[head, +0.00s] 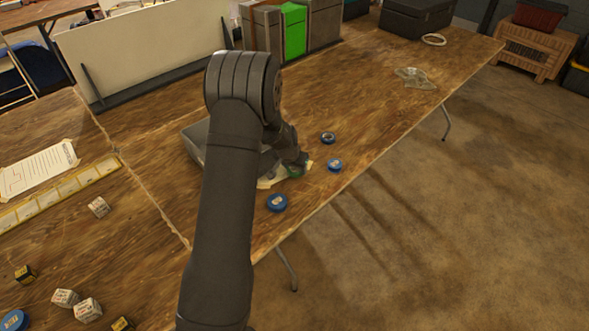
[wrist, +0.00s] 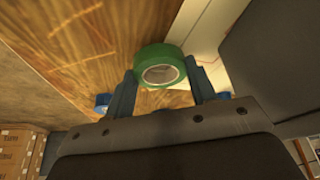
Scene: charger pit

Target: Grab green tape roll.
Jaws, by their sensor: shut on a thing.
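The green tape roll (wrist: 160,55) sits between the two fingers of my gripper (wrist: 161,78) in the wrist view, with its open hole facing the camera. My gripper is shut on it, one finger on each side. In the head view the green roll (head: 295,172) shows only in part at my gripper (head: 294,166), near the front edge of the wooden table. My arm hides much of that area. I cannot tell whether the roll touches the table.
Blue rolls lie close by on the table, one (head: 277,202) nearer, one (head: 334,165) to the right and one (head: 328,137) behind. A grey bin (head: 194,138) is partly hidden by my arm. A clear crumpled piece (head: 415,77) lies farther right. The table's right side is mostly clear.

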